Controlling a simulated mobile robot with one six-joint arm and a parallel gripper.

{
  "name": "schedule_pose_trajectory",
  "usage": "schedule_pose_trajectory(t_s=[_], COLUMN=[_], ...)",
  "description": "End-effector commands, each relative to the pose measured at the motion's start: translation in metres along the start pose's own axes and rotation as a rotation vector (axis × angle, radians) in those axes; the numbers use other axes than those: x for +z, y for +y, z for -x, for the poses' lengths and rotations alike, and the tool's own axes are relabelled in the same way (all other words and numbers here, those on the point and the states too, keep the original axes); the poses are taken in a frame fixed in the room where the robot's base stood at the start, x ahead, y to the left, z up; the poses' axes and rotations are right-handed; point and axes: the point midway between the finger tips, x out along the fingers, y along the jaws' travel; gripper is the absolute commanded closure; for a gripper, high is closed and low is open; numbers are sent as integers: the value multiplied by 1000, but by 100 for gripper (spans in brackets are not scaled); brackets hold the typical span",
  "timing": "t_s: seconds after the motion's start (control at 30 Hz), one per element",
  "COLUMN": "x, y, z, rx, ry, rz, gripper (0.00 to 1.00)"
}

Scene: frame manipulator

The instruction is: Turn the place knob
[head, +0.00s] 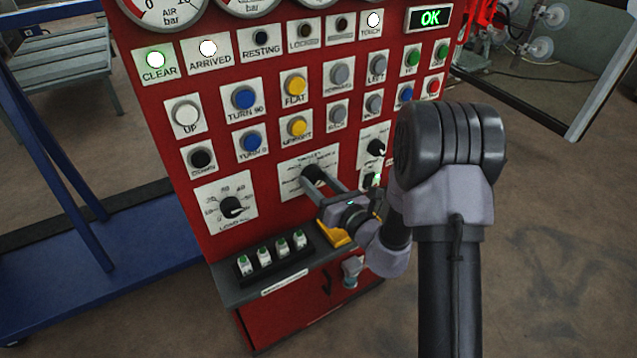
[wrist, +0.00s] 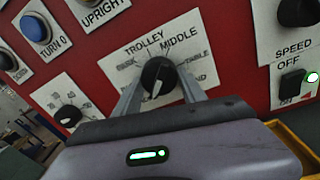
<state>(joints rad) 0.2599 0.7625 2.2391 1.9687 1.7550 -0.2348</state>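The black knob (wrist: 158,74) on the white plate (wrist: 122,66) marked TROLLEY and MIDDLE, with other partly hidden labels, is in the middle of the wrist view. I take it to be the place knob. A white pointer mark shows on its lower part. In the head view the same knob (head: 313,174) is on the red panel, partly hidden by my fingers. My gripper (head: 324,186) reaches it from the lower right. In the wrist view my gripper's fingers (wrist: 160,82) stand apart, one on each side of the knob; I cannot tell whether they touch it.
A load knob (head: 232,207) is left of the place knob. A speed knob (head: 376,148) and an on-off switch (head: 373,181) are close on its right. Several push buttons line the panel above. A small shelf (head: 228,290) with several green-topped items juts out below.

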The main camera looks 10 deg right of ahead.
Motion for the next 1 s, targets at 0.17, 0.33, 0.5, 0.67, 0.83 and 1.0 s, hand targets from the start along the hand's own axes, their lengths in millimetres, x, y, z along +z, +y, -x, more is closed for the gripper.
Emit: schedule_pose_trajectory(t_s=[0.17,0.33,0.5,0.67,0.83,1.0], x=[0,1,1,2,2,2], y=[0,0,1,2,3,4], z=[0,0,0,0,0,0], rx=[1,1,3,4,6,8], ry=[0,-1,-4,-10,-18,-27], rz=[-2,-36,-125,-258,-418,-580], gripper=[92,92,92,92,92,92])
